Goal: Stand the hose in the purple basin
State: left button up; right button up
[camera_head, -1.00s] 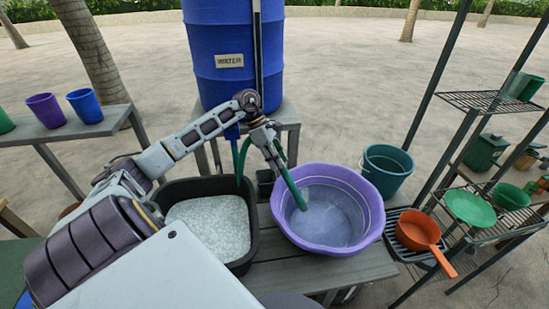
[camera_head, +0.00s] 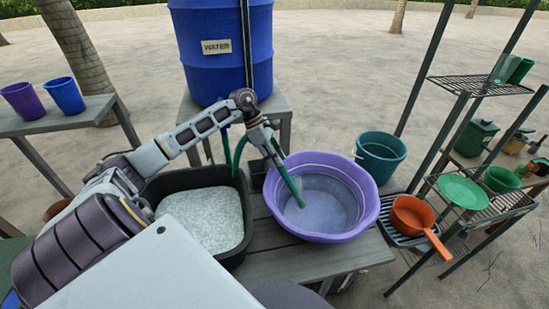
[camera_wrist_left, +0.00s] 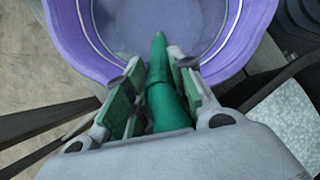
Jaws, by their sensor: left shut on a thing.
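The hose's free end points down and into the basin, over a bluish, misty-looking inside. In the left wrist view the hose (camera_wrist_left: 160,85) lies between the two finger pads of my left gripper (camera_wrist_left: 155,95), its tip over the basin (camera_wrist_left: 262,25). I cannot tell whether the tip touches the basin's floor. The hose's other part loops up toward the blue barrel (camera_head: 222,50). My right gripper is not in view.
A black tub (camera_head: 243,250) of pale grains stands left of the basin on the grey bench (camera_head: 330,258). A teal bucket (camera_head: 381,155) is behind right. Purple and blue cups stand on a table at left.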

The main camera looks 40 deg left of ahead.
pick_arm(q)
jog(key=o, duration=1)
jog(key=o, duration=0.8)
jog(key=shift+d+r+p+v, duration=0.15)
jog(key=shift+p+v, duration=0.3)
jog(key=shift+v, duration=1.35)
jog(key=shift+d+r+p+v, duration=0.15)
jog(key=shift+p+v, duration=0.3)
jog(key=shift+v, duration=1.35)
jog(key=shift+d+p+v, duration=0.15)
jog(key=shift+p+v, duration=0.3)
jog(key=shift+v, duration=1.35)
jog(key=shift+w, duration=0.1)
